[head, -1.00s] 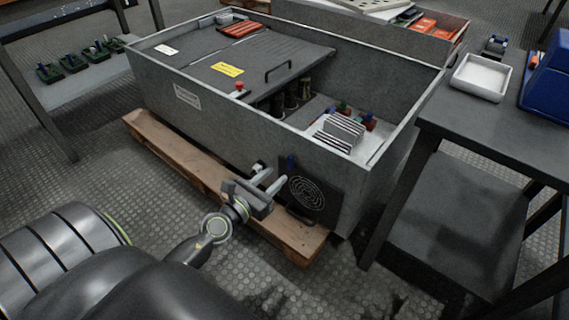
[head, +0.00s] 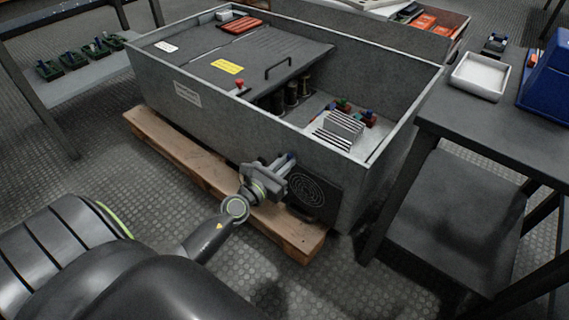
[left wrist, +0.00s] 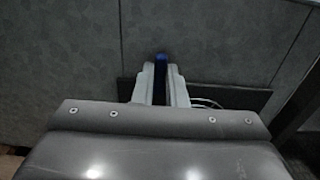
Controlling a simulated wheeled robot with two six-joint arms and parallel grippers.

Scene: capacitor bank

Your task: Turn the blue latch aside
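The blue latch (left wrist: 160,63) sits at the top edge of the dark fan panel (head: 318,196) on the front of the grey cabinet (head: 225,115). In the left wrist view it stands upright between my two pale fingers, with little or no gap at either side. My left gripper (head: 286,163) is at the panel's upper left corner, its fingers drawn close together around the latch. In the head view the gripper hides most of the latch, with a bit of blue at the fingertips. My right gripper is not in view.
The cabinet stands on a wooden pallet (head: 180,158). A dark table (head: 510,128) with a white tray (head: 480,77) and a blue bin (head: 549,85) is at the right. A shelf with small green parts (head: 76,62) is at the left. The floor in front is free.

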